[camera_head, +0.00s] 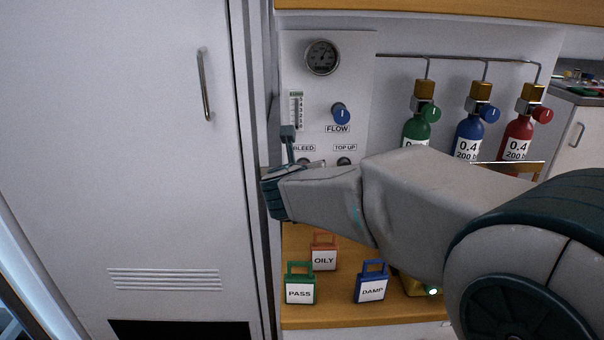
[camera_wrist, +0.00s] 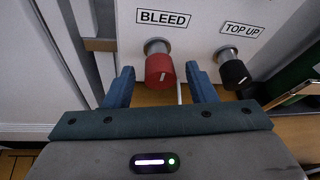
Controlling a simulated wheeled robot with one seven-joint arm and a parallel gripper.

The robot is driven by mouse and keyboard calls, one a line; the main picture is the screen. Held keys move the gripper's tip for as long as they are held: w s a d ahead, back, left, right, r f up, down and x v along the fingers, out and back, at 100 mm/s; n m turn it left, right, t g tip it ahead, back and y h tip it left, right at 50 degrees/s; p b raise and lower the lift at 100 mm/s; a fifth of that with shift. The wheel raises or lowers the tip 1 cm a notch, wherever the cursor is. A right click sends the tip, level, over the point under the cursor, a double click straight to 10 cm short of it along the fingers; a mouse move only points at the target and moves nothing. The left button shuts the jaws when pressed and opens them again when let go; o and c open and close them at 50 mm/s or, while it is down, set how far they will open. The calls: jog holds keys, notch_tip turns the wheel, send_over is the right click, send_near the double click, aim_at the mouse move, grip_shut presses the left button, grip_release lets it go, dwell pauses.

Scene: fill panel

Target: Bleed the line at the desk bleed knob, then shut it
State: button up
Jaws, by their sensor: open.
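The bleed knob (camera_wrist: 160,70) is a red cap with a white mark on a grey stem, under the BLEED label (camera_wrist: 163,18) on the white panel. My gripper (camera_wrist: 162,85) is open, with one blue finger on each side of the red knob in the wrist view. I cannot tell whether either finger touches it. In the head view my gripper (camera_head: 288,150) is in front of the panel's lower left, and my arm hides much of the knob.
A black TOP UP knob (camera_wrist: 235,73) is to the right of the fingers. Above are a blue FLOW knob (camera_head: 341,113) and a gauge (camera_head: 322,57). Green, blue and red cylinders stand at right. OILY (camera_head: 324,258), PASS (camera_head: 300,291) and DAMP (camera_head: 372,288) tags stand on the desk.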

jog(key=c, duration=1)
jog(key=shift+o, duration=0.2)
jog(key=shift+n, duration=0.3)
jog(key=shift+a+f+n+t+h, duration=0.2)
jog(key=shift+n+t+h, duration=0.1)
jog(key=shift+n+h, duration=0.55)
jog(key=n, duration=0.1)
jog(key=n+h+b, duration=0.1)
jog(key=n, duration=0.1)
jog(key=shift+a+f+t+h+b, duration=0.1)
jog(key=shift+f+t+h+b, duration=0.05)
jog(key=shift+t+h+b, duration=0.15)
jog(key=n+t+h+b, duration=0.1)
jog(key=n+b, duration=0.1)
jog(key=n, duration=0.2)
jog(key=shift+f+b, duration=0.15)
jog(key=shift+b, duration=0.2)
jog(key=shift+t, duration=0.3)
